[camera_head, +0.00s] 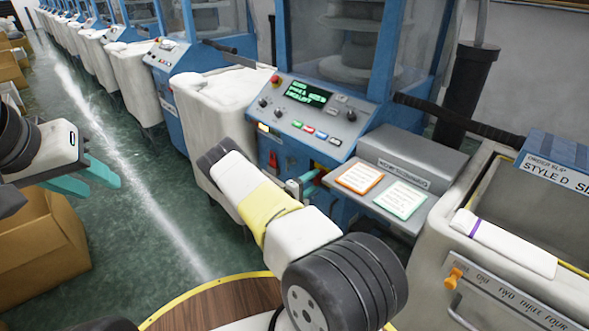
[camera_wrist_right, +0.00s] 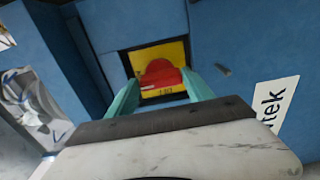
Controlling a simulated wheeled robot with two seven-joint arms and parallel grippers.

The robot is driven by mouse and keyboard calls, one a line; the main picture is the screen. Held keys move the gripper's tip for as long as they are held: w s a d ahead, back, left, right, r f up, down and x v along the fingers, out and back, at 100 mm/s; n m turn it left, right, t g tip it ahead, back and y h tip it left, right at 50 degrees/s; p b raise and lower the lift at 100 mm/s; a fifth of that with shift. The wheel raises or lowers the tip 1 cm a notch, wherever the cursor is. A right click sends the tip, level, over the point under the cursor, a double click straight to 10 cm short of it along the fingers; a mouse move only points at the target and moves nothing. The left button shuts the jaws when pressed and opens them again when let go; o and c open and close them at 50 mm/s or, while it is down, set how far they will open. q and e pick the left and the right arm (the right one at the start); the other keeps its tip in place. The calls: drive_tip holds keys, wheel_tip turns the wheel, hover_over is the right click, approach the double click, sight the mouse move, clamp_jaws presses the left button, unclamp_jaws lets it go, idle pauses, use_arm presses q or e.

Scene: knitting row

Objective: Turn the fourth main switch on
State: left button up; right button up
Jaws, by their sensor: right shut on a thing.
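A red main switch knob (camera_wrist_right: 160,72) sits on a yellow plate (camera_wrist_right: 181,54) in the machine's blue front in the right wrist view. The teal fingers of my right gripper (camera_wrist_right: 163,92) are on both sides of the knob, shut on it. In the head view my right gripper (camera_head: 306,182) reaches the blue machine front below the control panel (camera_head: 306,108); I cannot make out the knob there. My left gripper (camera_head: 92,178) is open and empty at the far left, above the floor and away from the machines.
A cream bin (camera_head: 205,90) stands left of the machine. A shelf with an orange-edged card (camera_head: 359,178) and a green-edged card (camera_head: 400,199) is to the right. A cart with a white roll (camera_head: 505,243) is at the right edge. Cardboard boxes (camera_head: 40,240) line the left; the green aisle is clear.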

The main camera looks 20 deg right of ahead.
idle(0.5)
drive_tip(key=o, duration=1.4)
drive_tip(key=shift+c, duration=0.2)
drive_tip(key=shift+a, duration=0.1)
drive_tip(key=v, duration=0.7)
drive_tip(key=shift+s+a, duration=0.15)
drive_tip(key=shift+a, duration=0.15)
drive_tip(key=shift+r, duration=0.1)
